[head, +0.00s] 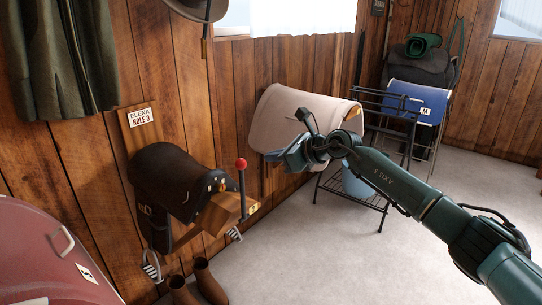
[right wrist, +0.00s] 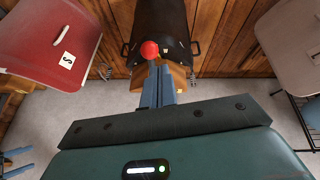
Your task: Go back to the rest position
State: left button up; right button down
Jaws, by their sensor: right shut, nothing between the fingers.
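My right arm reaches in from the lower right of the head view. Its gripper (head: 279,156) is in mid-air in front of the pale blanket, to the right of the wall saddle rack. In the right wrist view the blue fingers (right wrist: 158,86) are together with nothing between them. They point toward the red knob (right wrist: 149,49) on the rack, which also shows in the head view (head: 241,163). Blue prongs (right wrist: 14,162) at the lower left edge of the right wrist view look like my left gripper, cut off by the frame. My left arm is not in the head view.
A dark saddle (head: 175,180) sits on the wooden wall rack, with brown boots (head: 208,282) below. A pale blanket (head: 290,115) and black metal stand (head: 385,125) are behind my arm. The floor (head: 290,265) in front is clear.

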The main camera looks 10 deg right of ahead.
jog(key=s+a+f+m+t+y+p, duration=0.15)
jog(key=s+a+f+m+y, duration=0.35)
jog(key=s+a+f+m, duration=0.55)
jog(key=s+d+f+m+h, duration=0.2)
jog(key=s+f+m, duration=0.3)
jog(key=s+m, duration=0.4)
jog(key=s+d+f+m+h+p, duration=0.1)
jog(key=s+d+f+m+h, duration=0.2)
jog(key=s+f+m, duration=0.3)
jog(key=s+d+f+m+h+p, duration=0.1)
jog(key=s+d+f+m+h, duration=0.2)
jog(key=s+m, duration=1.1)
notch_tip(320, 180, down, 3)
jog(key=m+g+h, duration=0.1)
jog(key=m+h, duration=0.1)
jog(key=m, duration=0.1)
jog(key=shift+f+m, duration=0.15)
jog(key=shift+m, duration=0.2)
